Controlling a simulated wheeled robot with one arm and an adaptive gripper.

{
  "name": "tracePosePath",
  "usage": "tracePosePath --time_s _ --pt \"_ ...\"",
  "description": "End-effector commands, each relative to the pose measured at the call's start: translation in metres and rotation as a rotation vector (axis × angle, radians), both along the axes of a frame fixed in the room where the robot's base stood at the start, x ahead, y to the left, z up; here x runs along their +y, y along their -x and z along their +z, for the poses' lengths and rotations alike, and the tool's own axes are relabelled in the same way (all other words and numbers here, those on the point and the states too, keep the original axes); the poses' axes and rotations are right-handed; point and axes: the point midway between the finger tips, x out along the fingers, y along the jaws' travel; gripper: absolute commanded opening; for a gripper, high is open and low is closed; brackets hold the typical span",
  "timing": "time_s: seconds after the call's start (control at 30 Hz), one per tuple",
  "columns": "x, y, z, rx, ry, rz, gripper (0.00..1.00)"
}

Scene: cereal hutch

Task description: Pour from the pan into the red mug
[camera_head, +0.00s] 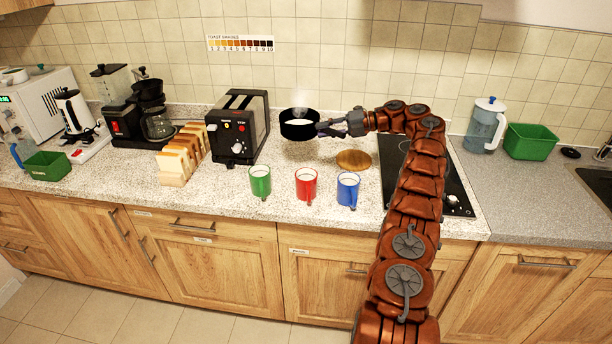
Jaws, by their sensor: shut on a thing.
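My gripper (334,128) is shut on the handle of the black pan (299,131) and holds it in the air over the counter, right of the toaster. The pan looks about level, with pale contents and a faint haze above it. The red mug (306,187) stands upright near the counter's front edge, below the pan in the picture and apart from it. The green mug (260,181) is on its left and the blue mug (347,188) on its right. All three mugs look pale inside; how full they are I cannot tell.
A black toaster (238,128) and a row of bread slices (181,156) stand left of the pan. A round wooden board (354,160) lies right of it, beside the black hob (455,190). A coffee maker (152,112) is further left.

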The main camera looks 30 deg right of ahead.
Motion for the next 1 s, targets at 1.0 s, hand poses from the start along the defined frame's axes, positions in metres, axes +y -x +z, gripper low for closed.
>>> tracePosePath --time_s 1.0 --pt "-0.104 0.116 -0.117 -0.005 -0.002 -0.060 0.00"
